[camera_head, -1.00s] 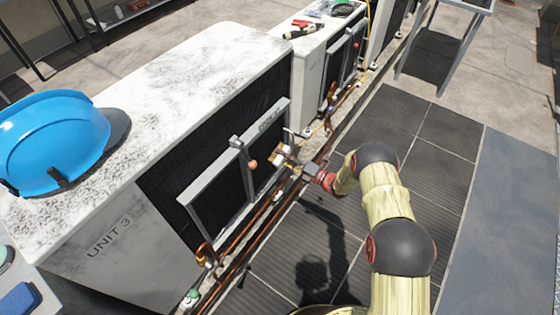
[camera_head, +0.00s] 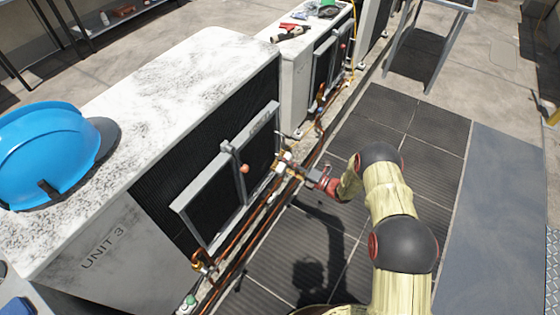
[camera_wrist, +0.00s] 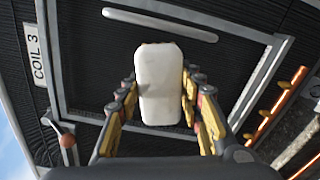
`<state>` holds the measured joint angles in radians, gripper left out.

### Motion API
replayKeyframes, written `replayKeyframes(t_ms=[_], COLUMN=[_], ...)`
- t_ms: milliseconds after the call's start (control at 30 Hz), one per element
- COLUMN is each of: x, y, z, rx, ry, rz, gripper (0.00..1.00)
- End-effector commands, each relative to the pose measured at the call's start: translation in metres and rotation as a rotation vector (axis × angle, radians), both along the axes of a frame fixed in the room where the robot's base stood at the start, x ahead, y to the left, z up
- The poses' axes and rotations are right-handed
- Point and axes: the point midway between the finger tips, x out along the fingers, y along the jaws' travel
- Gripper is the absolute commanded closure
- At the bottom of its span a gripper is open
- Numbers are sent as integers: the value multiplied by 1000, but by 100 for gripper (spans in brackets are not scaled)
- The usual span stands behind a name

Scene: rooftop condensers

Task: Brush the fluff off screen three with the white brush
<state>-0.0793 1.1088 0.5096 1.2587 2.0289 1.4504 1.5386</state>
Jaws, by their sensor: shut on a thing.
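My gripper (camera_wrist: 162,105) is shut on the white brush (camera_wrist: 158,85), which shows as a rounded white block between its yellow-padded fingers. In the head view, my gripper (camera_head: 295,168) is low beside the right part of Unit 3's framed front. Screen three (camera_wrist: 210,55) is a dark mesh in a grey frame, behind the brush in the wrist view, next to a "COIL 3" label (camera_wrist: 38,55). It also shows in the head view (camera_head: 262,148). I cannot tell whether the brush touches the mesh. I cannot make out any fluff.
An orange-knobbed lever (camera_head: 244,168) stands out by the frame. Copper pipes (camera_head: 240,248) run along the unit's foot. A blue hard hat (camera_head: 45,155) sits on Unit 3's top (camera_head: 180,90). Dark floor mats (camera_head: 425,160) beside my arm are clear.

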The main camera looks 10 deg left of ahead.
Motion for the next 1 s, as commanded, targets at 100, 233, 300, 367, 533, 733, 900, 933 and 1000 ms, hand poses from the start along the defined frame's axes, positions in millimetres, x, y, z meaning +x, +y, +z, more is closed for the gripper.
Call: replayKeyframes(t_ms=[100, 233, 300, 367, 533, 733, 900, 933, 1000], x=[-4, -5, -5, -5, -6, -11, -16, -16, -17], y=[-9, -12, -12, -12, -14, -28, -38, -39, -39], z=[1, 0, 0, 0, 0, 0, 0, 0, 0], rx=[0, 0, 0, 0, 0, 0, 0, 0, 1], ry=[0, 0, 0, 0, 0, 2, 0, 0, 0], rz=[0, 1, 1, 1, 0, -1, 0, 0, 0], gripper=[92, 92, 92, 92, 92, 92, 92, 92, 92])
